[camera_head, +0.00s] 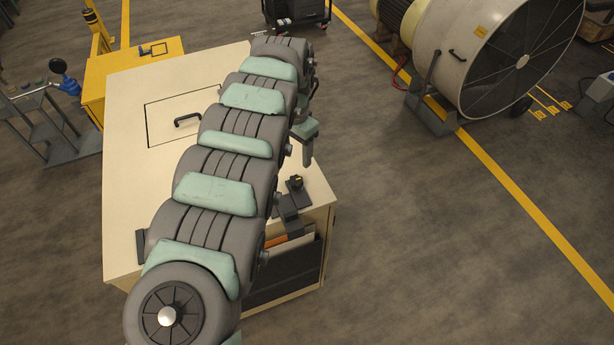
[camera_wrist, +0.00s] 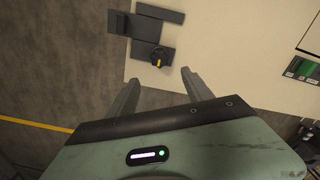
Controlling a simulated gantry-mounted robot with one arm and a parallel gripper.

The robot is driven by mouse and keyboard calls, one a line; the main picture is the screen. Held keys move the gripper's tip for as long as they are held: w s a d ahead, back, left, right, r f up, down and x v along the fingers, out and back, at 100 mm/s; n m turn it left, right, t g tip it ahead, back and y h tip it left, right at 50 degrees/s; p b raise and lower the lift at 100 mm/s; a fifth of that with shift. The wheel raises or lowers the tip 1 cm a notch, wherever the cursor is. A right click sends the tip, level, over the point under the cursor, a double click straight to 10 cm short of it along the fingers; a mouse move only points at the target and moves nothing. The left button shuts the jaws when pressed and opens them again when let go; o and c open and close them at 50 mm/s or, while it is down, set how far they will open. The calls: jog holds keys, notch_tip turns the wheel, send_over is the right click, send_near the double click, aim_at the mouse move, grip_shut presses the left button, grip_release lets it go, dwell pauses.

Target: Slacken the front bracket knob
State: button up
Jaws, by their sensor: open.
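The knob is black with a yellow mark (camera_wrist: 158,58) and sits at the end of a dark grey bracket (camera_wrist: 147,29) on the cream cabinet top. In the head view the knob (camera_head: 296,183) is near the cabinet's right edge, with the bracket (camera_head: 290,206) beside it. My gripper (camera_wrist: 160,77) is open and empty. In the wrist view the knob lies just beyond the gap between the fingertips, apart from both. In the head view my gripper (camera_head: 307,150) hangs over the right edge of the cabinet, behind the knob.
The cream cabinet (camera_head: 130,120) has a hatch with a black handle (camera_head: 187,119). Dark open shelving (camera_head: 285,275) is below the bracket. A yellow cabinet (camera_head: 140,62) stands back left, a large fan (camera_head: 490,60) back right. The floor (camera_head: 430,240) to the right is clear.

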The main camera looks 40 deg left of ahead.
aim_at(297, 179)
notch_tip(297, 179, down, 10)
jog(key=shift+s, duration=0.1)
jog(key=shift+a+f, duration=0.1)
jog(key=shift+f, duration=0.25)
jog(key=shift+c, duration=0.5)
grip_shut()
